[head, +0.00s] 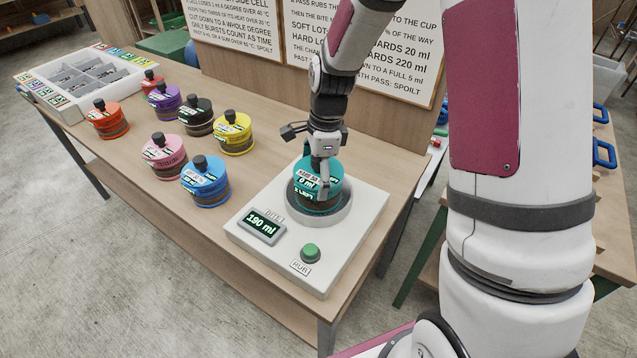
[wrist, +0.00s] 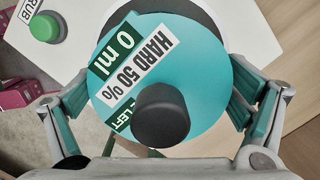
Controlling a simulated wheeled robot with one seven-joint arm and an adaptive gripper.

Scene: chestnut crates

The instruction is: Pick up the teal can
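The teal can (head: 310,193) sits upright in the round grey cup of the white machine (head: 345,238). Its lid (wrist: 200,100) fills the middle of the wrist view, with a black knob and labels reading "HARD 50 %" and "0 ml". My gripper (head: 323,172) is directly over the can and points down, with one finger in front of the can's side. In the wrist view the fingers lie at the lid's left and right edges, very close to it. I cannot tell whether they press on the can. The lower fingertips are hidden there.
The machine's display (head: 262,226) reads "190 ml"; a green button (head: 310,251) stands beside it. Blue (head: 205,182), pink, yellow, black, purple, orange and red cans stand to the left. A divided tray (head: 62,107) is at the far left. Sign boards (head: 365,45) rise behind.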

